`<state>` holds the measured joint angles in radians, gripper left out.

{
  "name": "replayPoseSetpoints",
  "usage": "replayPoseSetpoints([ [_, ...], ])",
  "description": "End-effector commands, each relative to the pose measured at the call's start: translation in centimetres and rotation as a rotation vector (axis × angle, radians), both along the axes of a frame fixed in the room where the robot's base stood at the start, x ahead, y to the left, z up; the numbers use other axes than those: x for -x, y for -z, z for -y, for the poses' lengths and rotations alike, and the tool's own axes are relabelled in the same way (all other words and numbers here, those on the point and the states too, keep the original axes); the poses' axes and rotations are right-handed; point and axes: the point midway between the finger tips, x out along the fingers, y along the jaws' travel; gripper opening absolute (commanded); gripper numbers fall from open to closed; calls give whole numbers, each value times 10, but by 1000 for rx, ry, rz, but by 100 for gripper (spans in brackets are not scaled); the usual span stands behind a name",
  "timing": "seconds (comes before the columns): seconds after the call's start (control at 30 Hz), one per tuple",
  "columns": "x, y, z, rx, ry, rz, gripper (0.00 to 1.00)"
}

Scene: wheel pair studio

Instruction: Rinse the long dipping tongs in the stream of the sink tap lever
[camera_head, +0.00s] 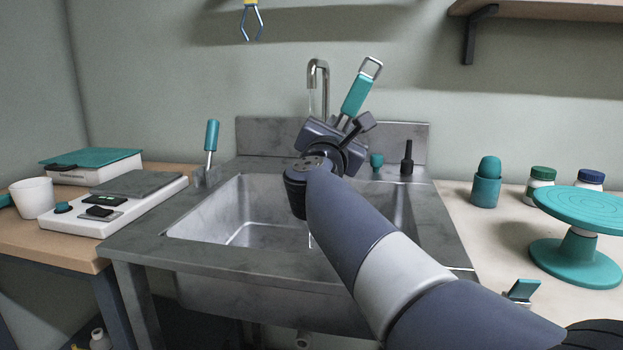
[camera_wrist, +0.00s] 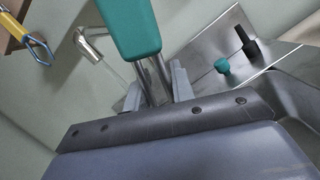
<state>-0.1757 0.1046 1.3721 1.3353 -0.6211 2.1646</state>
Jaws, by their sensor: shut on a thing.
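My gripper (camera_head: 346,126) is shut on a tool with a teal grip and a metal loop at its top, which I take as the long dipping tongs (camera_head: 356,96). The tool is tilted, top to the right. In the wrist view the teal grip (camera_wrist: 130,28) has two metal rods below it between my fingers (camera_wrist: 158,92); their lower ends are hidden. The curved metal tap (camera_head: 318,68) stands behind the sink, left of the tongs, and also shows in the wrist view (camera_wrist: 90,45). A thin water stream (camera_head: 312,102) falls from its spout. I cannot tell whether it touches the tongs.
The steel sink basin (camera_head: 258,232) lies below my arm. A teal knob (camera_head: 376,160) and a black upright piece (camera_head: 407,160) stand at its back right. A teal-handled tool (camera_head: 211,138) stands at back left. A teal turntable (camera_head: 580,208) and jars occupy the right counter.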

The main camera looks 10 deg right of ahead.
Motion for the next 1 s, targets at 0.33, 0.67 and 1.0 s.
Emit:
replayPoseSetpoints([
  [0.33,3,-5,0,0,1,2,0],
  [0.67,30,-34,4,-1,0,3,0],
  [1.0,59,-63,7,-1,0,3,0],
])
